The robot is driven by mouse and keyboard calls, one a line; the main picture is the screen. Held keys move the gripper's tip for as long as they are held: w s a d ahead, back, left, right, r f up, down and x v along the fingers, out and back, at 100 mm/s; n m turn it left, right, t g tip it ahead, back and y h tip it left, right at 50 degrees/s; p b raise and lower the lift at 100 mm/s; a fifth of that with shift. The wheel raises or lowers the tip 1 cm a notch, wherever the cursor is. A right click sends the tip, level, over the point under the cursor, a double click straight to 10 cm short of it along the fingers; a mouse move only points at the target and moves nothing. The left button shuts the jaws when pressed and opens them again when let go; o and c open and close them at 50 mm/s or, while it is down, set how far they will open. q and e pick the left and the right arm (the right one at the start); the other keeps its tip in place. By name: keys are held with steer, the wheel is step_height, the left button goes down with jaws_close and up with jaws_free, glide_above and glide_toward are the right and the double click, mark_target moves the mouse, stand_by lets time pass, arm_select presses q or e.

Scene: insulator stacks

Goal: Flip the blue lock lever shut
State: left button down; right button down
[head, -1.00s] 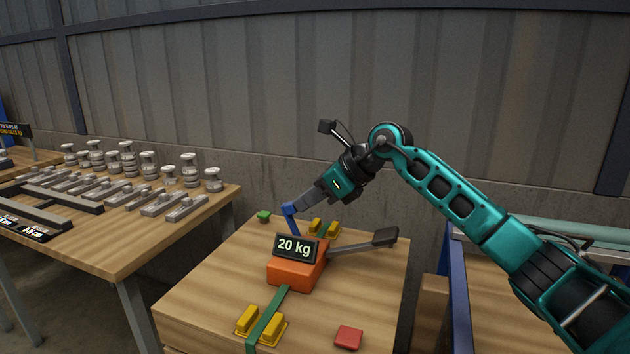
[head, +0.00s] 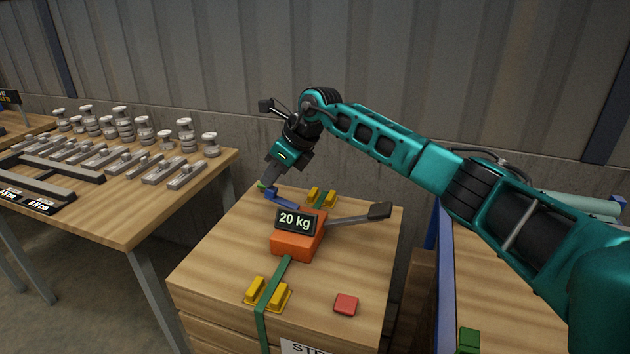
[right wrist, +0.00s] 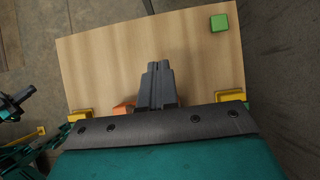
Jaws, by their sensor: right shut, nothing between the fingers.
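The blue lock lever (head: 283,200) is on the orange tensioner (head: 297,242), behind its 20 kg display (head: 295,222). It lies low and nearly flat, reaching back and left. My right gripper (head: 267,189) is shut and empty, its fingertips at the lever's far left end; I cannot tell whether they touch it. The right wrist view shows the closed fingers (right wrist: 158,70) over the wooden top, with an edge of the orange body (right wrist: 123,108) beside them. The lever is hidden there. My left gripper is out of view.
A long grey handle (head: 350,217) sticks out right from the tensioner. A green strap (head: 262,325) runs over the crate top (head: 215,255) between yellow corner pieces (head: 268,293). A red block (head: 346,304) lies front right; a green block (right wrist: 219,23) lies at a far corner.

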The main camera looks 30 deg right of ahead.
steer(key=shift+w+a, duration=0.1)
steer(key=shift+w, duration=0.05)
steer(key=shift+r, duration=0.1)
steer(key=shift+r+p, duration=0.7)
steer(key=shift+r, duration=0.2)
steer(key=r+p, duration=0.2)
steer(key=r, duration=0.1)
steer(key=d+r+p, duration=0.1)
steer(key=shift+s+r, duration=0.15)
steer(key=shift+s, duration=0.2)
step_height(320, 180, up, 9)
steer(key=b, duration=0.1)
glide_above(277, 189)
steer(key=shift+w+a, duration=0.2)
steer(key=shift+a, duration=0.1)
